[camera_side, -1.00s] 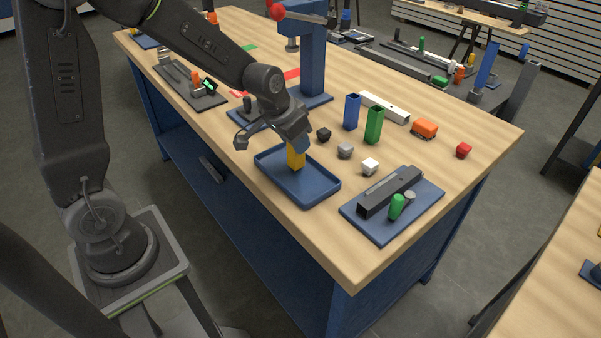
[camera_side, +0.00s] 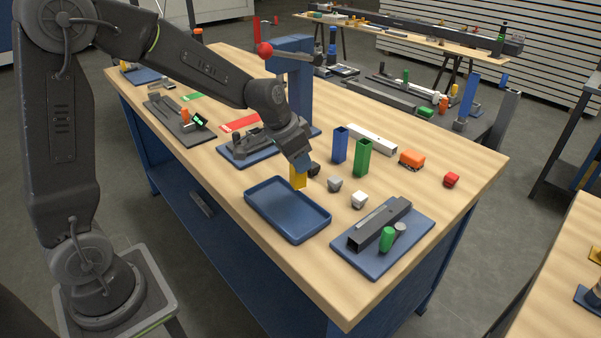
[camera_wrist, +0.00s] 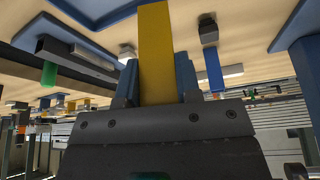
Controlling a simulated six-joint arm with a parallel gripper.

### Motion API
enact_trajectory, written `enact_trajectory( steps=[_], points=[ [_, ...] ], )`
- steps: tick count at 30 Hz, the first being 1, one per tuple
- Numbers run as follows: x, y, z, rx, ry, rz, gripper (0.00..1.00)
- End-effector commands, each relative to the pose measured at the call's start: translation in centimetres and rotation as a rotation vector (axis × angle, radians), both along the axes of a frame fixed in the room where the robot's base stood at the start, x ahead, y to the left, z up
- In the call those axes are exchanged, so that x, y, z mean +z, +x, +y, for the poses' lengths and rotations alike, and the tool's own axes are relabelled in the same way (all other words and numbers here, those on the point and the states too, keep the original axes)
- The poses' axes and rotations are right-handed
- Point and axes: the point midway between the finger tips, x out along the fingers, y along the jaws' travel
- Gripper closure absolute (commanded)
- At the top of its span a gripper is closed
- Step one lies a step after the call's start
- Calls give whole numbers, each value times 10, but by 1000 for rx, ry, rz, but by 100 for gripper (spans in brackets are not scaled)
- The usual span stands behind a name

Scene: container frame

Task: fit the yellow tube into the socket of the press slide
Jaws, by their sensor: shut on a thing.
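The yellow tube (camera_side: 298,177) is held by my gripper (camera_side: 301,165) near the back right edge of the blue tray (camera_side: 262,216), apparently above it. In the wrist view the yellow tube (camera_wrist: 157,45) stands between the two blue fingers of my gripper (camera_wrist: 157,82), which are shut on it. The blue press (camera_side: 300,90) with a red ball on its lever stands behind my gripper. A dark grey slide fixture (camera_side: 250,143) on a blue base lies in front of the press column. The socket opening cannot be made out, and my wrist partly covers this area.
A blue tube (camera_side: 340,145), a green tube (camera_side: 362,158) and several small blocks stand right of my gripper. A blue plate (camera_side: 345,260) with a dark channel and green cylinder (camera_side: 386,240) lies at the front right. The blue tray looks empty.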

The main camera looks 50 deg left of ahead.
Motion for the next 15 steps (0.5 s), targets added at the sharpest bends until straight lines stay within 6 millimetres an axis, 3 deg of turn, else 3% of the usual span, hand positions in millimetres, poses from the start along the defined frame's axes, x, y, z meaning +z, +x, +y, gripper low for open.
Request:
enact_trajectory(
  steps=[5, 10, 15],
  points=[
    [11, 7, 20, -40, -7, -18, 96],
    [31, 4, 62, 128, -4, -18, 96],
    [46, 18, 116, 212, -3, -16, 96]
  ],
)
